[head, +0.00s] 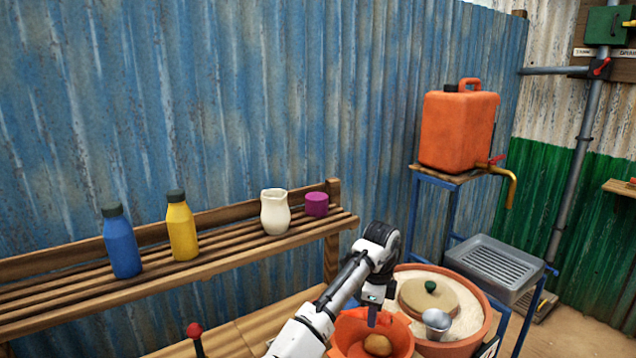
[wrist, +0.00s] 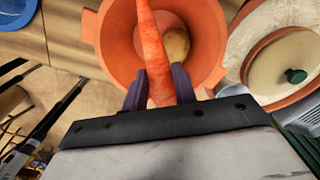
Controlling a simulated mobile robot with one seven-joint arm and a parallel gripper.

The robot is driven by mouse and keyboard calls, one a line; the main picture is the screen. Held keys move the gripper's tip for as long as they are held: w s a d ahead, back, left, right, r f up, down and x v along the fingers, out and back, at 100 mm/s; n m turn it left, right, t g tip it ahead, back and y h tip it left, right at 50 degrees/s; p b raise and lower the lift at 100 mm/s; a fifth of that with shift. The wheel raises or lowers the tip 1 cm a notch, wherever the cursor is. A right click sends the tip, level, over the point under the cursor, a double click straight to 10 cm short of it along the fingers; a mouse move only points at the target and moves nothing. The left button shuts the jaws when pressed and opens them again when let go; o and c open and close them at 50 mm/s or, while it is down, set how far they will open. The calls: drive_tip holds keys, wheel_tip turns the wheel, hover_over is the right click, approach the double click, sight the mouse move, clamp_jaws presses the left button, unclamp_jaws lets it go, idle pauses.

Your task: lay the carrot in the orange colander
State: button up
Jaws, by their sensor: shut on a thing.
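The carrot (wrist: 160,50) is orange and held between the two dark fingers of my gripper (wrist: 163,86) in the wrist view. The carrot points away from the gripper, over the orange colander (wrist: 107,48). The colander also shows in the head view (head: 347,334), below my gripper (head: 373,316). A brown potato-like item (wrist: 177,45) lies inside the colander, and it shows in the head view too (head: 378,345). The carrot cannot be made out in the head view. I cannot tell whether it touches the colander.
A large terracotta bowl (head: 480,338) with a lid (head: 428,300) and a metal cup (head: 436,322) stands right of the colander. A slatted shelf (head: 60,304) with bottles and a jug is at the left. A grey basin (head: 492,268) stands behind right.

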drive_tip(key=shift+f, duration=0.15)
idle(0.3)
drive_tip(key=shift+f+b, duration=1.4)
drive_tip(key=shift+f, duration=2.45)
drive_tip(key=o, duration=1)
drive_tip(key=shift+o, duration=0.2)
drive_tip(key=shift+r, duration=0.1)
